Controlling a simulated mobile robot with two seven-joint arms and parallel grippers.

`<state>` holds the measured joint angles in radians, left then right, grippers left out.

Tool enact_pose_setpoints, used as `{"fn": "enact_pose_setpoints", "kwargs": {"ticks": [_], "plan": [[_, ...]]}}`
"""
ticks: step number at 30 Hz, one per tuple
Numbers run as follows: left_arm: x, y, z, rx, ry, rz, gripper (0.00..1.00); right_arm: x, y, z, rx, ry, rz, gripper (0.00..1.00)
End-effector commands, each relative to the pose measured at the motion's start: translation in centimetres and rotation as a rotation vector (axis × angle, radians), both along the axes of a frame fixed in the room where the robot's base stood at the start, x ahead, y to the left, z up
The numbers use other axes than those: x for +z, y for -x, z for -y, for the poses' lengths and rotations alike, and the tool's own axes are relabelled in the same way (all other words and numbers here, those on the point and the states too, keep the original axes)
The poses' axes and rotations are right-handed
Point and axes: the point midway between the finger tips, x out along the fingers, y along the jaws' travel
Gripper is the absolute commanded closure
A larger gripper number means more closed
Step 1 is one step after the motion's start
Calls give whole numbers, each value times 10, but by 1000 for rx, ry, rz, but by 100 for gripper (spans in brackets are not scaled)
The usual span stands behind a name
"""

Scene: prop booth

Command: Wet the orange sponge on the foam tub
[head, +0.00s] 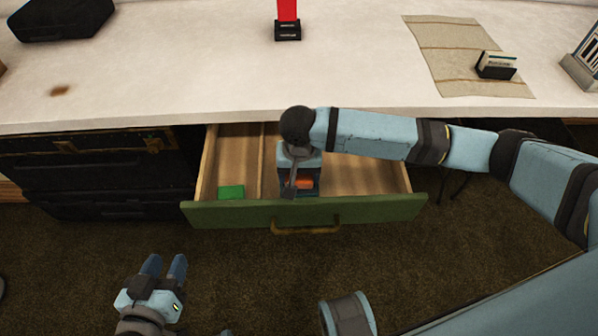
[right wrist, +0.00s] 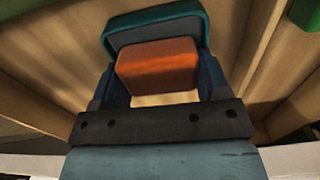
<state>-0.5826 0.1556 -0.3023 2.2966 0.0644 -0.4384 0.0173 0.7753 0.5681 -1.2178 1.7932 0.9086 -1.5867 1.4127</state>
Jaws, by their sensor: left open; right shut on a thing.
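My right gripper (head: 303,186) reaches down into the open drawer and is shut on the orange sponge (head: 305,183). In the right wrist view the orange sponge (right wrist: 158,66) sits between the two fingers. A teal block-like thing with a grey face (right wrist: 155,30), perhaps the foam tub, lies right beyond the sponge. I cannot tell whether the sponge touches it. In the head view the gripper mostly hides that spot. My left gripper (head: 165,265) is open and empty, low in front of the drawer at the left.
The wooden drawer with a green front (head: 225,213) is pulled out, with a divider inside. A green block (head: 231,192) lies in its left compartment. The white countertop (head: 200,60) overhangs behind, holding a red item (head: 287,10) and a beige cloth (head: 455,55). The drawer's right side is bare.

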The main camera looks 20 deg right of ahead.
Motion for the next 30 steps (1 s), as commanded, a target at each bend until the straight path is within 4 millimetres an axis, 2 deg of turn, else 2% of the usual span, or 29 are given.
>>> {"fn": "enact_pose_setpoints", "kwargs": {"ticks": [30], "plan": [[6, 0, 0, 0, 0, 0, 57, -3, 2, 0, 1, 2, -5, 50]]}}
